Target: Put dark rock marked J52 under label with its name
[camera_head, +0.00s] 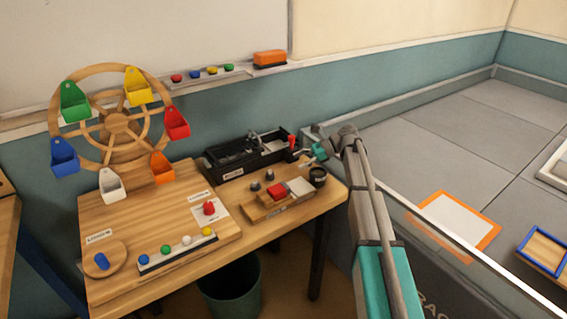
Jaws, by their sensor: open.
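Two small dark lumps that look like rocks, one (255,185) and another (269,174), sit on the right part of the wooden table. Any marking on them is too small to read, so I cannot tell which is J52. White labels lie on the table, one at the left (100,237) and one near the middle (199,196); another (233,174) is on the front of a black tray. Their text is unreadable. My gripper (313,154) is open at the table's back right, beside the tray's right end and apart from the dark lumps.
A wooden wheel (118,124) with coloured buckets stands at the back left. The black tray (225,170) holds dark parts. A wooden block set (270,209) with red and white pieces and a dark cup (318,178) lie near my gripper. A rail (465,256) borders the right.

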